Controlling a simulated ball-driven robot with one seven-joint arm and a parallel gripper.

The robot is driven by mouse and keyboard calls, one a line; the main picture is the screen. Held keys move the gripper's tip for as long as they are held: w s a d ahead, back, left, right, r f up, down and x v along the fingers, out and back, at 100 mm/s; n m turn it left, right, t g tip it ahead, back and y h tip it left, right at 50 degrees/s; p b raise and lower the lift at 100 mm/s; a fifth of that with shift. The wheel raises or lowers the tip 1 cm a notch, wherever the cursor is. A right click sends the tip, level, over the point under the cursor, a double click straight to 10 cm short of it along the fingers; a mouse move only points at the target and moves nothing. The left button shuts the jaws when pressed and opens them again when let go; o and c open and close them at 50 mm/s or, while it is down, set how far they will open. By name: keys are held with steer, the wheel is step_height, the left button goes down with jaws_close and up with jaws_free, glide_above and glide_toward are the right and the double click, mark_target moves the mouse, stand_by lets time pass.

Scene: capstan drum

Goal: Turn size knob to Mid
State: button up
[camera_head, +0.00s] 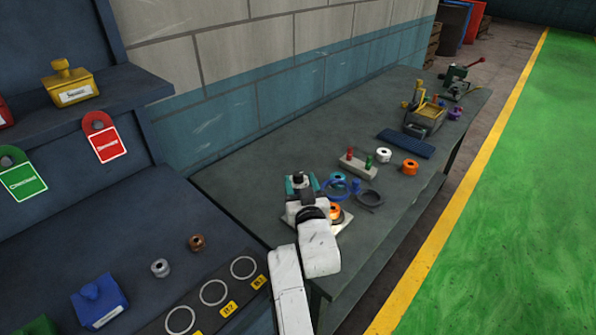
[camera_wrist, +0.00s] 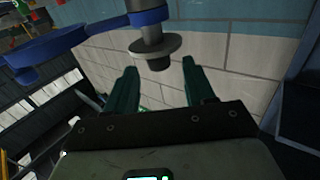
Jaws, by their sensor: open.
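My gripper (camera_head: 301,180) is over the left part of the long workbench in the head view, beside a small device with blue round parts (camera_head: 344,184). In the wrist view, my gripper (camera_wrist: 159,68) has its two dark teal fingers spread apart, with nothing held between them. A grey post with a round flange (camera_wrist: 154,48) shows beyond and between the fingertips, under a blue bar (camera_wrist: 120,22). I cannot tell whether this post is the size knob. No Mid marking is readable, and my arm hides part of the device.
A pale block with red and green pegs (camera_head: 358,164), a white ring (camera_head: 383,155), an orange ring (camera_head: 410,167) and a blue ridged mat (camera_head: 407,142) lie farther along the workbench (camera_head: 270,150). A block wall (camera_head: 290,60) runs behind. Green floor (camera_head: 520,200) is clear at right.

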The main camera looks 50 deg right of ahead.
mark_target(299, 178)
steer(key=shift+p+x, duration=0.55)
steer(key=shift+x, duration=1.4)
steer(key=shift+c, duration=0.2)
steer(key=c, duration=0.9)
